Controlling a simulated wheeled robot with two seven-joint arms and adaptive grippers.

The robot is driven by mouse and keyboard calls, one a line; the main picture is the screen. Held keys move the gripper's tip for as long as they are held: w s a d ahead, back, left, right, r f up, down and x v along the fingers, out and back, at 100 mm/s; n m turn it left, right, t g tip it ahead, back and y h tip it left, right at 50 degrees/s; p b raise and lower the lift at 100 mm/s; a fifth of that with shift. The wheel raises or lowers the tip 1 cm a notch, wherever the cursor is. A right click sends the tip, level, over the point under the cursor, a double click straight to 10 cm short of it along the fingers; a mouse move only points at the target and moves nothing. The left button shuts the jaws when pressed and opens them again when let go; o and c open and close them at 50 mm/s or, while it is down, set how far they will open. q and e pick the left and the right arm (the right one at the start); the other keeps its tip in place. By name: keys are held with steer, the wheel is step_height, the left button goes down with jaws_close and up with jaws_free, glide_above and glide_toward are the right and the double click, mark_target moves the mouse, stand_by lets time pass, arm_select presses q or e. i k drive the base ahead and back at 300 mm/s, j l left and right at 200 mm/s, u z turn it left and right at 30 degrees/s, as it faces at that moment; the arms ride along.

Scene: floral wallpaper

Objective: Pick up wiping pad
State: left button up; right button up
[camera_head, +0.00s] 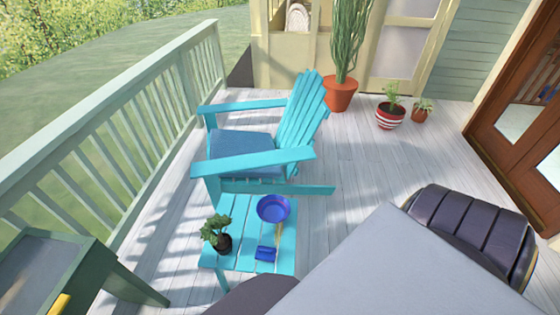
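A small dark blue block-like item (265,253), which looks like the wiping pad, lies on the turquoise slatted side table (238,262), near its front right part. It is too small to make out its markings. A blue round bowl (273,208) sits just behind it on the same table. A thin yellowish strip (278,231) shows between the bowl and the blue item; I cannot tell what it is. Neither of my grippers shows in the head view.
A potted plant (217,236) stands left of the blue item. A turquoise armchair (250,150) is behind the table. A large grey surface (400,268) and a dark padded seat (475,228) fill the lower right. Open decking (390,165) lies right of the armchair.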

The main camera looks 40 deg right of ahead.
mark_target(266, 254)
steer(key=l+z, duration=0.1)
steer(key=z, duration=0.9)
steer(key=u, duration=1.7)
steer(key=z, duration=1.55)
